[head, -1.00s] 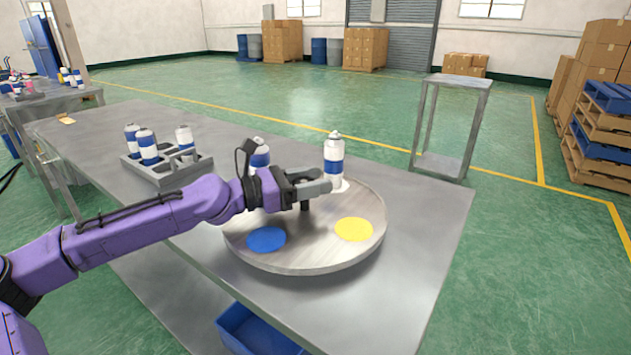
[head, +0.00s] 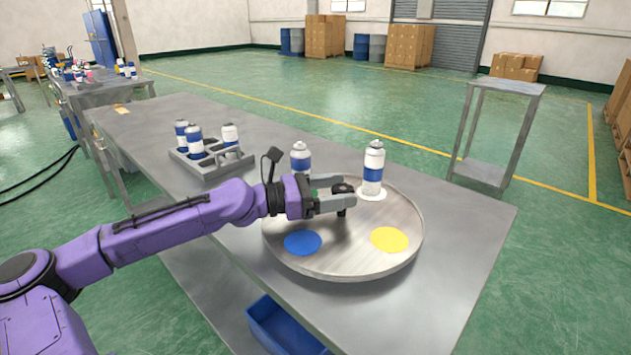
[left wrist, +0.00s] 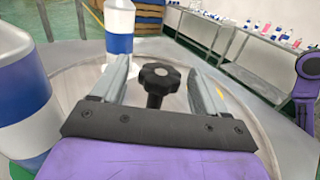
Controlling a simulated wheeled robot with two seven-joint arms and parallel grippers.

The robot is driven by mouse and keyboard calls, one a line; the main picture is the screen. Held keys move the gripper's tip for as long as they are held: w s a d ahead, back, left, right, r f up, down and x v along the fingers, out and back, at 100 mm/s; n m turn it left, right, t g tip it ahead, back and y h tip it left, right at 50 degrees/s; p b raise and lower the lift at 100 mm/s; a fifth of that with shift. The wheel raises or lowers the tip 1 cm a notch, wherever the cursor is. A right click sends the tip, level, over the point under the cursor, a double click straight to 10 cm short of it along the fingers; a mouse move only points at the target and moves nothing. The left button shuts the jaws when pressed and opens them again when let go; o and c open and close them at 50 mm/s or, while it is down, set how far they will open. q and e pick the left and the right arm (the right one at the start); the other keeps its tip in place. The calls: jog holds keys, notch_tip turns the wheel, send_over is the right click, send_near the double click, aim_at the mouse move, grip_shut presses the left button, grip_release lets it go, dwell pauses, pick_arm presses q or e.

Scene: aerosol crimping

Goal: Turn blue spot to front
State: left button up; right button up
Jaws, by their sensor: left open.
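The round turntable (head: 345,262) stands on the metal table. Its blue spot (head: 303,242) is at the front left and its yellow spot (head: 389,240) at the front right. A can with a blue band (head: 373,168) stands on a white spot at the back right; another can (head: 301,158) stands at the back left, partly behind my gripper. My left gripper (head: 336,195) is open around the black knob at the turntable's middle. In the left wrist view the knob (left wrist: 160,77) sits between the two fingers, with a gap on each side. My right gripper is not in view.
A grey rack (head: 205,170) with several cans stands on the table behind my left arm. A blue bin (head: 280,325) is below the table's front edge. An empty metal stand (head: 485,172) is beyond the table at the right. The table's right end is clear.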

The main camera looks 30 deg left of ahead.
pick_arm(q)
jog(key=p+v, duration=0.2)
jog(key=v, duration=0.4)
jog(key=shift+s+a+r+p, duration=0.2)
jog(key=shift+s+p, duration=0.05)
jog(key=shift+p, duration=0.05)
jog(key=shift+s+a+f, duration=0.1)
jog(key=shift+s+a, duration=0.15)
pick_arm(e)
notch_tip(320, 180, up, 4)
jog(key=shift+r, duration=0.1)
